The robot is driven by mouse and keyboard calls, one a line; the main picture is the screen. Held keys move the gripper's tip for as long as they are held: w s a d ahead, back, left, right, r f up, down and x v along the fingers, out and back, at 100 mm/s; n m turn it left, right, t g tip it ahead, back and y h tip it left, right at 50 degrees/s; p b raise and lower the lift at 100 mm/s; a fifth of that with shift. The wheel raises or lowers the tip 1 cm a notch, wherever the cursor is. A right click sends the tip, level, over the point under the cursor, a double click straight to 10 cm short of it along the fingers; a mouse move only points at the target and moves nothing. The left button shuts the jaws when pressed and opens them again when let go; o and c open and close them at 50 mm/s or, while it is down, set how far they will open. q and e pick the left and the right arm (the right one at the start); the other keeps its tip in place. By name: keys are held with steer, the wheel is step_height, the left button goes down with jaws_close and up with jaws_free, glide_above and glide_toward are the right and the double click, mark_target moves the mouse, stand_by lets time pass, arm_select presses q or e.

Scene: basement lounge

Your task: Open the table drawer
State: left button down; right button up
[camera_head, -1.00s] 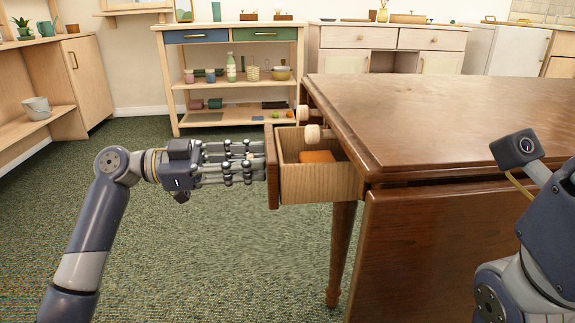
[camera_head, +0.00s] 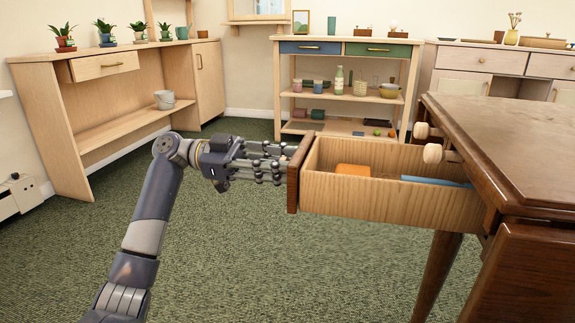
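The table drawer (camera_head: 395,199) is pulled far out of the dark wooden table (camera_head: 520,140), toward the left. It has light wooden sides and a dark front panel (camera_head: 293,178). An orange block (camera_head: 353,170) and a flat blue item (camera_head: 435,181) lie inside. My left gripper (camera_head: 284,162) is at the outer face of the front panel, and its fingers reach the panel. The handle is hidden behind the fingers, but the drawer has moved with the gripper, so it appears shut on the handle. My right gripper is out of view.
Two pale rounded wooden pieces (camera_head: 432,153) stick out from the table edge above the drawer. A wooden shelf unit (camera_head: 345,102) with jars and bowls stands behind. A cabinet (camera_head: 110,107) with plants stands at left. The green carpet (camera_head: 280,265) in front is clear.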

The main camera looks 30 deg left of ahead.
arm_select(q)
steer(key=c, duration=1.3)
jaws_free()
steer(key=shift+a, duration=0.1)
steer(key=v, duration=1.2)
